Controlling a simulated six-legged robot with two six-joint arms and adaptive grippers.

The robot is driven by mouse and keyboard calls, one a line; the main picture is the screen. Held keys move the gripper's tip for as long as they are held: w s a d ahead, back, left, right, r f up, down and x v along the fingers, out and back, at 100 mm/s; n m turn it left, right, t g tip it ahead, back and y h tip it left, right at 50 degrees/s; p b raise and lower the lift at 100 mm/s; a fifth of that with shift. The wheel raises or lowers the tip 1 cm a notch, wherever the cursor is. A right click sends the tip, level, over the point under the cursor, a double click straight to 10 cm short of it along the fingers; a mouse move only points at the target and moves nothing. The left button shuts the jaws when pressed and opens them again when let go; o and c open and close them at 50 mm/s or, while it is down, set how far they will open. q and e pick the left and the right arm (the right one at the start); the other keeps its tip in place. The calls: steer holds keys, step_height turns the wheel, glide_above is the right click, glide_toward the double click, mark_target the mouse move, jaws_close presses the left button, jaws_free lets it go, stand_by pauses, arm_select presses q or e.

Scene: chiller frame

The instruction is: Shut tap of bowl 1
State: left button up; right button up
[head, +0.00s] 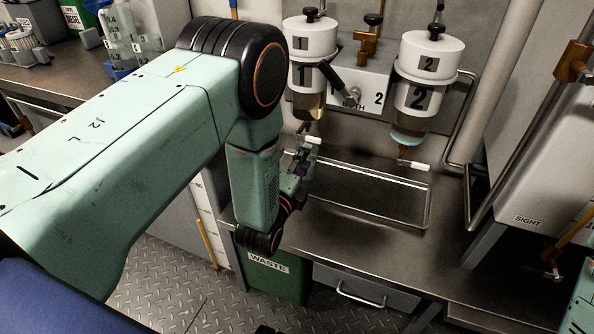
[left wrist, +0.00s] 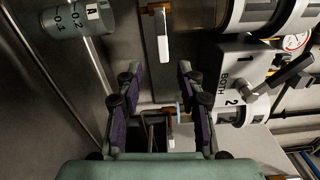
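Bowl 1 (head: 306,82) is a white-topped vessel on the wall with brownish liquid at its bottom. Its tap has a white handle (head: 313,140) lying sideways, pointing right. My left gripper (head: 309,150) is just below this handle, partly hidden by my arm. In the left wrist view, the gripper (left wrist: 159,72) is open and empty. The white handle (left wrist: 163,36) shows just beyond the fingertips, in line with the gap, seemingly apart from both. Bowl 2 (head: 424,95) hangs to the right; its tap (left wrist: 172,117) shows farther off between the fingers. My right gripper is not in view.
A metal tray (head: 375,218) lies on the steel bench under the bowls. A marked beaker (left wrist: 75,20) stands near the tap in the left wrist view. The BOTH valve block (head: 372,88) sits between the bowls. A green waste bin (head: 270,278) stands below the bench.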

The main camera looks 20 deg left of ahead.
arm_select(q)
steer(key=shift+s, duration=2.1)
steer(key=shift+f, duration=0.1)
steer(key=s+a+f+n+g+p, duration=0.2)
steer(key=s+f+n+g, duration=0.8)
steer(key=s+f+n, duration=0.5)
steer(key=s+r+n+g+p, duration=0.2)
steer(key=s+g, duration=0.2)
steer(key=s, duration=0.6)
steer(key=s+a+r+n+g+p, duration=0.1)
steer(key=s+g, duration=0.3)
steer(key=s, duration=0.7)
steer(key=shift+s+a+r+n+y+p, duration=0.25)
steer(key=shift+r+n+p, duration=0.2)
steer(key=shift+r+n, duration=0.4)
steer(key=shift+w+f, duration=0.1)
steer(key=shift+f, duration=0.05)
